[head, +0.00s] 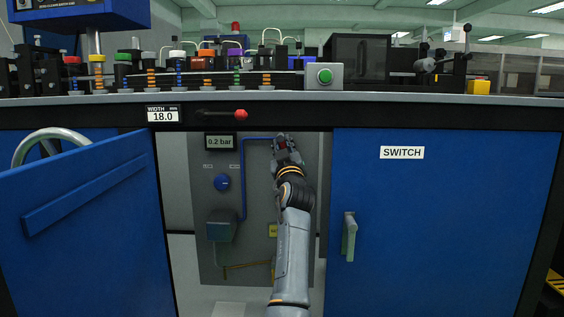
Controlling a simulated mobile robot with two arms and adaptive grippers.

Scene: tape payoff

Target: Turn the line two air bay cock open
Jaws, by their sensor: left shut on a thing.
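The open bay in the middle of the cabinet holds a grey panel (205,250). A display (221,142) on it reads 0.2 bar. A blue air pipe (243,185) rises and runs right toward my left gripper (283,143). My left gripper is at the panel's upper right, shut on a small red part (281,147), which looks like the cock's handle. The gripper hides most of it, so its angle cannot be told. My right gripper is not in view.
A blue door (90,215) stands swung open at the left of the bay. The blue door labelled SWITCH (430,230) is shut at the right, with a grey handle (349,236). A red-knobbed lever (240,115) sits under the worktop edge, above the bay.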

